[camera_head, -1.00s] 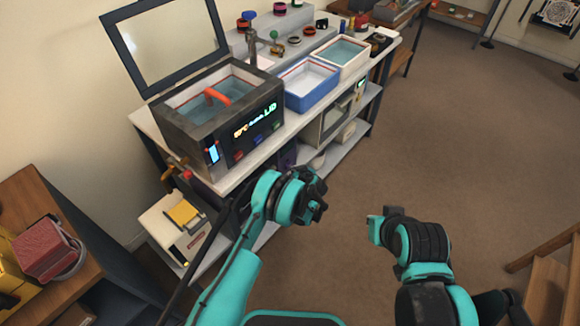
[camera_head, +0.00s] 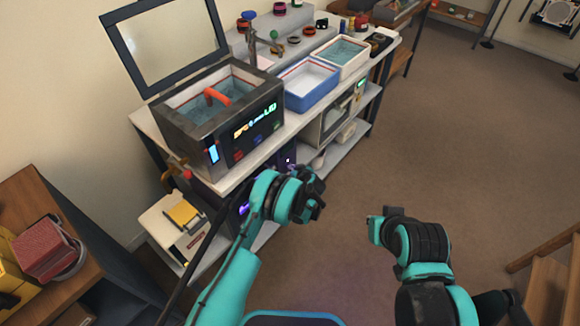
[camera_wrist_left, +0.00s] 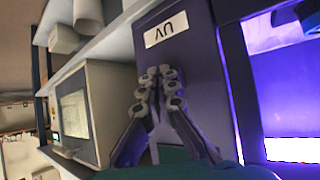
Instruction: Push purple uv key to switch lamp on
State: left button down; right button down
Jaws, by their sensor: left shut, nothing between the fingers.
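The UV cabinet is a dark purple box under the bench, with a white "UV" label (camera_wrist_left: 163,32) on its face in the left wrist view. Bright violet light (camera_wrist_left: 295,90) glows from its opening at the right of that view. In the head view, violet glow (camera_head: 244,209) shows beside my left arm. My left gripper (camera_wrist_left: 160,75) is shut and empty, its fingertips at the purple face just below the label; it also shows in the head view (camera_head: 318,200). I cannot make out the key, which the fingers may hide. My right gripper (camera_head: 375,228) hangs over open floor, its jaw state unclear.
Above on the bench stand a dark tank (camera_head: 185,125) with a raised lid, a blue tray (camera_head: 312,98) and a white tray (camera_head: 341,70). A white microwave-like box (camera_wrist_left: 100,105) stands beside the cabinet on the shelf.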

pick_arm(q)
jog(key=shift+s+d, duration=0.25)
jog(key=shift+d, duration=0.05)
jog(key=s+d, duration=0.3)
jog(key=d, duration=0.2)
jog(key=shift+s, duration=0.3)
dwell(0.3)
jog(key=shift+f, duration=0.1)
dwell(0.3)
